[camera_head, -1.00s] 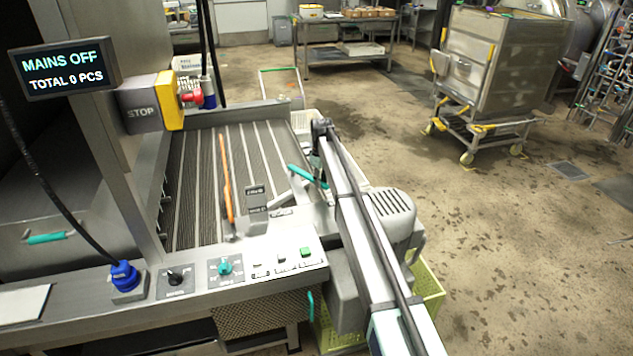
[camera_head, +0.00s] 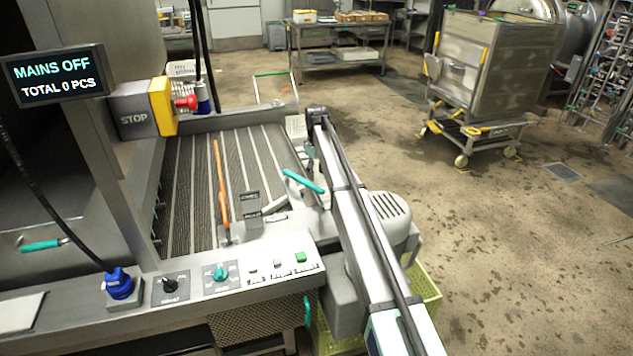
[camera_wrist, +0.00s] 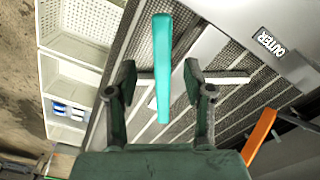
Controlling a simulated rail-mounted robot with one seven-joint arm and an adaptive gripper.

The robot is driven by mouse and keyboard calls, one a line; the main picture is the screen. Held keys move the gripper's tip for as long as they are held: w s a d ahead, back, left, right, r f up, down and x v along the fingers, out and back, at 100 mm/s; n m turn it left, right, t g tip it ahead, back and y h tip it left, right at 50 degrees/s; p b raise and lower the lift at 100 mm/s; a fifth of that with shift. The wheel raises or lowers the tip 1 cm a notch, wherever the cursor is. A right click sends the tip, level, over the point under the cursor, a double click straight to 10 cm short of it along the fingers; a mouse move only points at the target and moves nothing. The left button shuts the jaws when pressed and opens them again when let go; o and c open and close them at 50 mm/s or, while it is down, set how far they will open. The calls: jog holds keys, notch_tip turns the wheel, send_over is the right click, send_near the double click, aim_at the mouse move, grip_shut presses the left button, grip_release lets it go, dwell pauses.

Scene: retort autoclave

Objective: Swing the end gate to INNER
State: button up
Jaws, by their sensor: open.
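The teal handle (camera_head: 303,181) of the end gate stands at the right end of the slatted conveyor bed. In the wrist view the teal handle (camera_wrist: 162,68) lies lengthwise between the two fingers of my gripper (camera_wrist: 159,76), with a gap on both sides. The gripper is open and holds nothing. In the head view my arm comes in from the lower right, and its end hides most of the gripper. A plate marked OUTER (camera_wrist: 268,42) shows in the wrist view. Small dark plates (camera_head: 250,203) beside the bed are too small to read.
An orange bar (camera_head: 220,185) lies along the bed, left of the handle. A control panel (camera_head: 240,274) with knobs and buttons runs along the front. The yellow STOP box (camera_head: 161,106) stands at the left. White crates (camera_wrist: 70,70) lie beyond the bed. Open floor is at the right.

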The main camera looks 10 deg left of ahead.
notch_tip(320, 180, up, 6)
jog(key=shift+d, duration=0.1)
dwell(0.4)
